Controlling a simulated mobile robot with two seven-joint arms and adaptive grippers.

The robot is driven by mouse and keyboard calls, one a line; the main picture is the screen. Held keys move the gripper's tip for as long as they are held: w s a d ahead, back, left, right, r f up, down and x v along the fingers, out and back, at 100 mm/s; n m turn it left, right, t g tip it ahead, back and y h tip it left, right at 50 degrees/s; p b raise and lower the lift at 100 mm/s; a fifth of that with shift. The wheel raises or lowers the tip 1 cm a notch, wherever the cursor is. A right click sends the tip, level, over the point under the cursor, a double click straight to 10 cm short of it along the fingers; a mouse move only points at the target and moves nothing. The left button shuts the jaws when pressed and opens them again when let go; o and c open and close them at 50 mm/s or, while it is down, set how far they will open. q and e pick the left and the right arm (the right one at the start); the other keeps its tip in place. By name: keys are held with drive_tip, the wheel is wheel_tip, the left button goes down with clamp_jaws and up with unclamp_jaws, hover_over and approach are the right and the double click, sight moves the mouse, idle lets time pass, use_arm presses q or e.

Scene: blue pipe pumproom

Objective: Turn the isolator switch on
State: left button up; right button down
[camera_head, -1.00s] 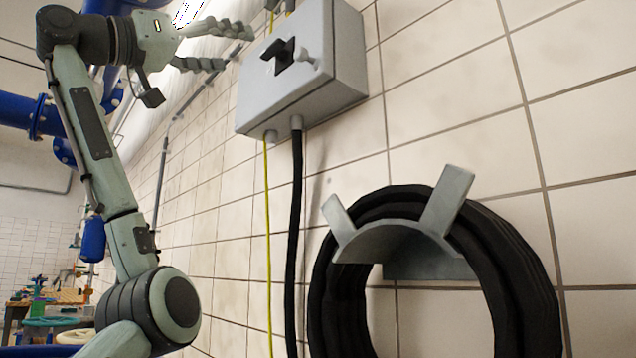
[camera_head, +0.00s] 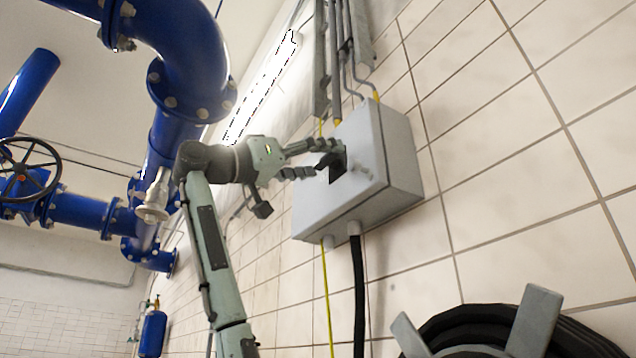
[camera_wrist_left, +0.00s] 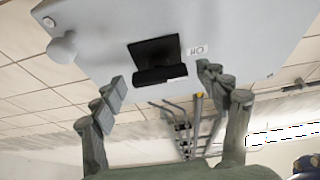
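The isolator switch is a grey box (camera_head: 395,160) on the tiled wall, with a black rotary handle (camera_head: 338,165) on its front. In the left wrist view the black handle (camera_wrist_left: 157,60) is near the top centre, its ridge lying roughly across the picture. A small white label with letters (camera_wrist_left: 198,50) sits beside it. My left gripper (camera_head: 326,158) is open at the handle. In the left wrist view its fingers (camera_wrist_left: 162,80) are spread to either side of the handle's near edge, with gaps showing on both sides. My right gripper is not in view.
Conduits (camera_head: 338,60) rise above the box; a black cable (camera_head: 358,290) and a yellow-green one (camera_head: 327,300) hang below. Blue pipes (camera_head: 190,60) stand left, and a coiled black hose (camera_head: 480,325) hangs lower right.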

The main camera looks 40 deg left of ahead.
use_arm(q)
drive_tip(key=c, duration=1)
